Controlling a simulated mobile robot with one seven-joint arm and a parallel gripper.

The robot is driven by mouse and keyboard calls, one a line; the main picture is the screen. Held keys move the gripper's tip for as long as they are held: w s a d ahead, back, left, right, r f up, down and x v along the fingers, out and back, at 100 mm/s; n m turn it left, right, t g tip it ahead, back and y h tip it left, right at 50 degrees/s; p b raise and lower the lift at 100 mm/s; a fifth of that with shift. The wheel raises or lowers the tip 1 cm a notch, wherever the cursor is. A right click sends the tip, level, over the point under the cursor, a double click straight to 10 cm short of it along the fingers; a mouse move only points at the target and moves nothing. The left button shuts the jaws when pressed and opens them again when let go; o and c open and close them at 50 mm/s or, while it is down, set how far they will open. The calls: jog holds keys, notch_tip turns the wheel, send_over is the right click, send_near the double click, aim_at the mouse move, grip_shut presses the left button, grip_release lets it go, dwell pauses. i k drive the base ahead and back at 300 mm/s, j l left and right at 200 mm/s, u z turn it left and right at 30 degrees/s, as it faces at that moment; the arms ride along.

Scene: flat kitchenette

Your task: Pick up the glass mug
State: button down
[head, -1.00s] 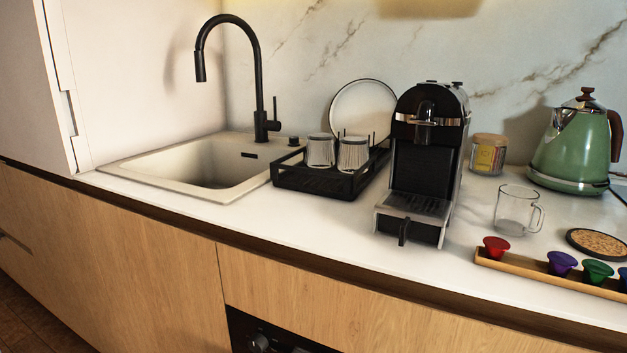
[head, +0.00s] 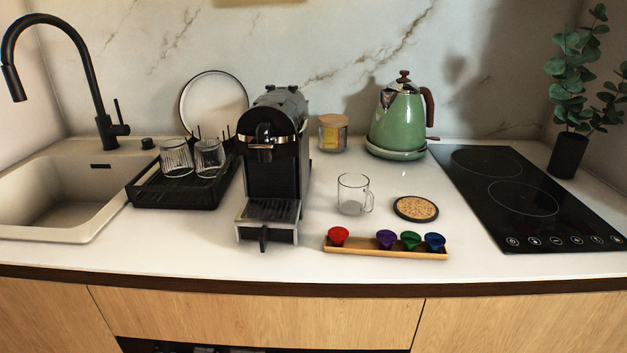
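The clear glass mug (head: 352,196) stands upright on the white counter (head: 318,218), with its handle to the right. It is to the right of the black coffee machine (head: 272,170) and behind a wooden tray of coffee capsules (head: 385,249). It looks empty. My gripper is not in the head view.
A round cork coaster (head: 416,208) lies right of the mug. Behind stand a lidded jar (head: 332,134) and a green kettle (head: 397,122). A black hob (head: 520,198) and a potted plant (head: 568,155) are at right. A dish rack (head: 165,190) with two glasses and the sink (head: 60,195) are at left.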

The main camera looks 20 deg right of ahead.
aim_at(357, 198)
jog(key=k+j+z, duration=0.15)
jog(key=z, duration=0.4)
jog(key=i+z, duration=0.35)
jog(key=k+l, duration=0.05)
